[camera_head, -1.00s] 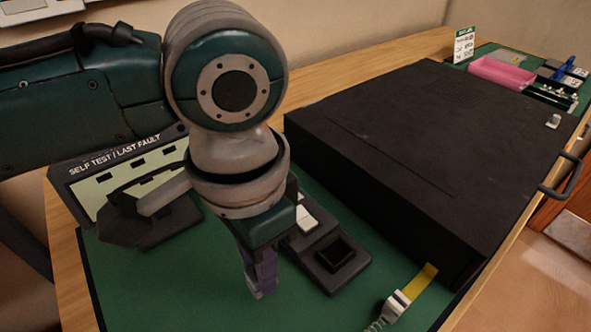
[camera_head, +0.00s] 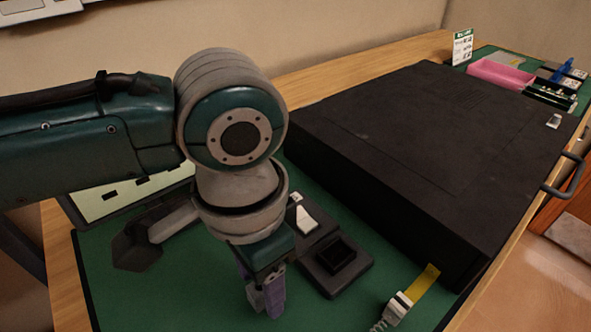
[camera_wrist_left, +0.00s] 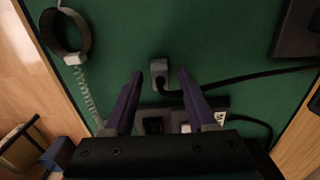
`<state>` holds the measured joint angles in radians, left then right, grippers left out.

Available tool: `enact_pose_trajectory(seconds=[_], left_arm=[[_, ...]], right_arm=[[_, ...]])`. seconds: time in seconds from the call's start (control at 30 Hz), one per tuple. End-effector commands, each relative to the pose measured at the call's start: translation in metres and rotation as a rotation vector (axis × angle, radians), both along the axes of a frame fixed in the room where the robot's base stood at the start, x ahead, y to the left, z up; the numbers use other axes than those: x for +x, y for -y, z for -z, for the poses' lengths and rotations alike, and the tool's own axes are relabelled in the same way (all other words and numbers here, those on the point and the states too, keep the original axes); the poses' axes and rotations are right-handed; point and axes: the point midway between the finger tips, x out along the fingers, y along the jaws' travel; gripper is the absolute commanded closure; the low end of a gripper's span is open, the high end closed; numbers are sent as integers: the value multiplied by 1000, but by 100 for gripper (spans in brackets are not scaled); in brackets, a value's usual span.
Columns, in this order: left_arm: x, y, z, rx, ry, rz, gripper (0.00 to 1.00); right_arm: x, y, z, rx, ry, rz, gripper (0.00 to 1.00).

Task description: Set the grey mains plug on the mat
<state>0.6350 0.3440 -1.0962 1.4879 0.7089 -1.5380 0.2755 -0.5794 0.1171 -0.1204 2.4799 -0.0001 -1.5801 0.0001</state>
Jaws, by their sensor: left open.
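The grey mains plug (camera_wrist_left: 159,70) shows in the left wrist view against the green mat, with its black cable running to the right. It lies between the fingertips of my left gripper (camera_wrist_left: 160,74) in that picture; I cannot tell the height gap. The gripper is open, its purple fingers apart. In the head view my left gripper (camera_head: 266,305) hangs low over the green mat (camera_head: 180,290), and I cannot make out the plug there. My right gripper is not in view.
A dark socket block (camera_head: 350,278) stands right of my left gripper. A large black case (camera_head: 420,150) fills the right side. A coiled cord's pale clip (camera_head: 398,308) sits by yellow tape. A wrist strap (camera_wrist_left: 66,34) lies on the mat. Bare mat shows front left.

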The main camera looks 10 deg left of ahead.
Motion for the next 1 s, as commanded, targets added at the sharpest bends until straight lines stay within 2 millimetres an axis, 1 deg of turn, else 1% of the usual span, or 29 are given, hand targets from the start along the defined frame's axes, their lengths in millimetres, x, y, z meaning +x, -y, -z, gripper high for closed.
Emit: enact_pose_trajectory(seconds=[0.17, 0.27, 0.5, 0.6, 0.7, 0.83, 1.0], left_arm=[[0, 0, -5, 0, 1, 1, 43], [1, 0, -19, -1, 2, 0, 43], [1, 0, -74, -2, 5, 0, 43], [1, 0, -94, -2, 3, 1, 43], [1, 1, -109, -3, 2, -1, 43], [1, 1, -121, -2, 1, 0, 43], [-1, 1, -123, -6, -1, 1, 43]], right_arm=[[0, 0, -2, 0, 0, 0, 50], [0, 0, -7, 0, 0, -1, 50], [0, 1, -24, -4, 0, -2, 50], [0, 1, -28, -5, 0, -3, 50], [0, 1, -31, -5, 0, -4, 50], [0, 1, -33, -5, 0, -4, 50], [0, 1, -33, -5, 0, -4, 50]])
